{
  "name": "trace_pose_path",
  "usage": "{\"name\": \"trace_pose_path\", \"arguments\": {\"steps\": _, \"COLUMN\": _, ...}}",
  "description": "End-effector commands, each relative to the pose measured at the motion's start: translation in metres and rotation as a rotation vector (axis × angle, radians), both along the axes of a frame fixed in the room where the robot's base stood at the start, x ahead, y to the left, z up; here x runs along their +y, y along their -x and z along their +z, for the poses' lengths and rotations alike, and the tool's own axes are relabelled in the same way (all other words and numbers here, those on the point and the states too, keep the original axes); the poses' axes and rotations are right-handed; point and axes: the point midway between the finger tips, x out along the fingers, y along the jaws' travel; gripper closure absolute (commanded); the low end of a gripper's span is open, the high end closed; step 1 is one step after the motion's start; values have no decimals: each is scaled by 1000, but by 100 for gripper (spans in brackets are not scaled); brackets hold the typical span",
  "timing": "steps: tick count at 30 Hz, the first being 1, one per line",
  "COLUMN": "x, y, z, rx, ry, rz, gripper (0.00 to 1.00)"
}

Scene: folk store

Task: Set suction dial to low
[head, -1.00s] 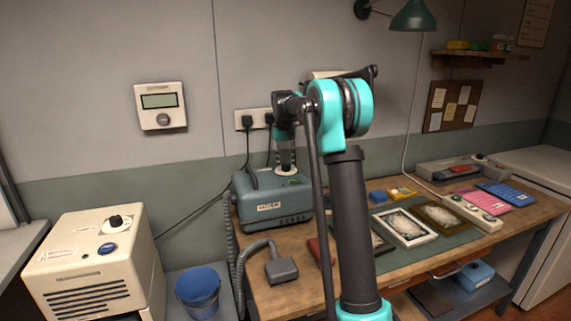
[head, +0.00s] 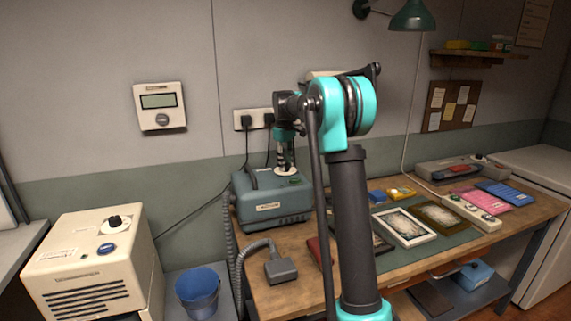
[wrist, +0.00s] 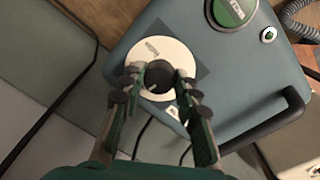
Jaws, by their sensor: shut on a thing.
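The blue-grey vacuum unit (head: 275,203) stands on the left end of the workbench; its top also fills much of the wrist view (wrist: 225,95). The suction dial is a dark round knob (wrist: 159,74) on a white disc (wrist: 170,50) with small print too blurred to read. My gripper (wrist: 158,83) points down over it with one finger on each side, shut on the knob. In the head view my gripper (head: 285,155) shows just above the unit's top. The fingers hide part of the disc, and I cannot read the dial's setting.
A green button (wrist: 232,10) and a small green light (wrist: 269,35) are on the unit's top, near its dark handle (wrist: 265,125). A hose (head: 243,265) runs to a grey nozzle (head: 281,270). Picture frames (head: 404,228) lie to the right. Plugs and cords hang behind.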

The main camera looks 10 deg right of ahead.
Motion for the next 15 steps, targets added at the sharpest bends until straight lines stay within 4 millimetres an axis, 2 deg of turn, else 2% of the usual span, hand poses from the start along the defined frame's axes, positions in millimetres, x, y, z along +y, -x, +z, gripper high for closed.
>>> {"name": "trace_pose_path", "arguments": {"steps": 15, "x": 0, "y": -1, "z": 0, "rx": -2, "ry": 0, "rz": 65, "gripper": 98}}
